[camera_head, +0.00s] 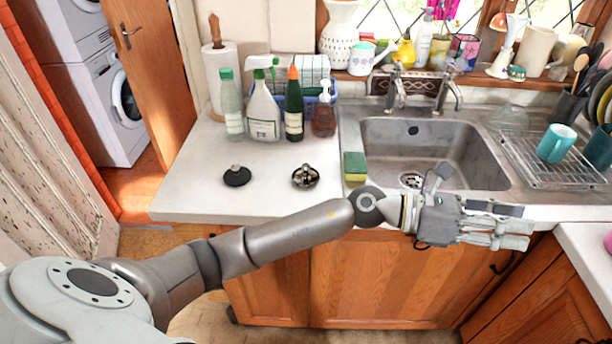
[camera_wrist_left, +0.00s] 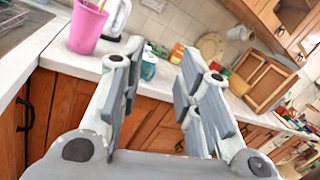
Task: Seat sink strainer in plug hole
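The sink strainer (camera_head: 305,177), a small round metal piece with dark gaps, lies on the white worktop left of the sink. The plug hole (camera_head: 411,181) is a round metal drain at the front left of the sink floor; the basin's front edge and my arm are close in front of it. My left gripper (camera_head: 516,226) is out in front of the counter, below the sink's right side and well right of the strainer. In the left wrist view its two fingers (camera_wrist_left: 160,75) are spread with nothing between them. My right gripper is not in view.
A black plug (camera_head: 236,176) lies left of the strainer. A green and yellow sponge (camera_head: 355,167) sits by the sink's left rim. Several bottles, including a white spray bottle (camera_head: 263,110), stand behind. A draining rack (camera_head: 550,160) is right. The worktop around the strainer is clear.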

